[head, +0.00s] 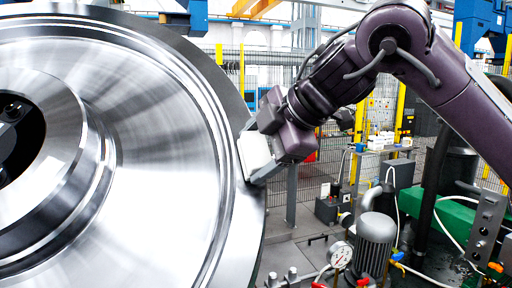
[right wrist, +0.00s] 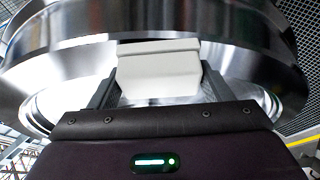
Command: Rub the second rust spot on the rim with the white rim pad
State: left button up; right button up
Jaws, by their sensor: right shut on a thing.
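The large polished steel rail wheel (head: 150,130) fills the left half of the head view. Its rim also shows behind the pad in the right wrist view (right wrist: 240,60). My right gripper (head: 258,155) is shut on the white rim pad (head: 254,152), which is at the wheel's right edge. The pad also sits between the fingers in the right wrist view (right wrist: 158,68). The pad looks close against the rim; whether it touches I cannot tell. No rust spot shows in either view; the pad may hide one. My left gripper is not in view.
A grey pump motor (head: 376,240) and a pressure gauge (head: 340,254) stand at the lower right of the head view, with hoses around them. A green machine part (head: 452,218) lies farther right. Yellow posts and mesh fencing stand behind.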

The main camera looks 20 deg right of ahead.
jog(key=shift+s+r+p, duration=0.3)
jog(key=shift+r+p, duration=0.05)
jog(key=shift+r, duration=0.3)
jog(key=shift+s+r+p, duration=0.4)
jog(key=shift+s+r, duration=0.4)
jog(key=shift+s, duration=0.25)
jog(key=shift+s+r, duration=0.45)
jog(key=shift+s, duration=0.1)
jog(key=shift+w, duration=0.1)
jog(key=shift+s+r, duration=1.05)
jog(key=shift+s, duration=0.1)
jog(key=shift+w+d, duration=0.1)
jog(key=shift+w, duration=0.05)
